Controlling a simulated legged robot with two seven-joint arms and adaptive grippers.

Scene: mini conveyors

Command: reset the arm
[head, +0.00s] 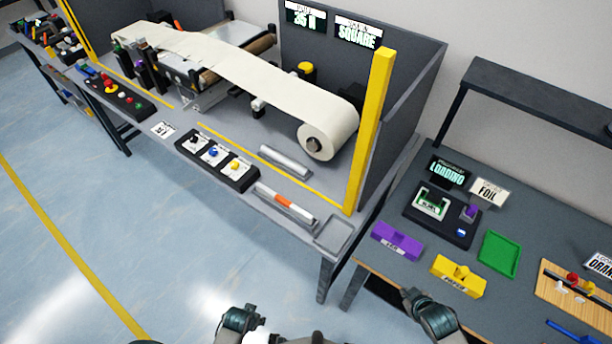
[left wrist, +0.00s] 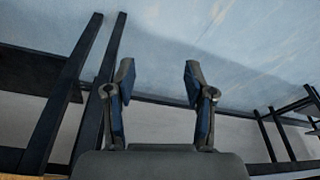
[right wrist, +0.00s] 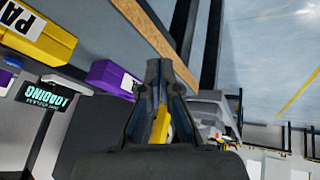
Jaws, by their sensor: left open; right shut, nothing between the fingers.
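My right gripper (head: 410,294) is at the front edge of the right-hand table, near the yellow block, in the head view. In the right wrist view its fingertips (right wrist: 163,68) are together with nothing held, and a bit of yellow shows behind the fingers. My left gripper (left wrist: 156,75) is open and empty in the left wrist view, with floor and dark table legs beyond it. In the head view part of my left arm shows at the bottom edge; its fingers cannot be made out there.
A purple block (head: 397,240) and a yellow block (head: 458,276) lie near the right table's front edge, with a green tray (head: 499,254) behind. A paper roll (head: 328,135) sits on the left bench, beside a yellow post (head: 369,130). Blue floor (head: 110,230) is clear at left.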

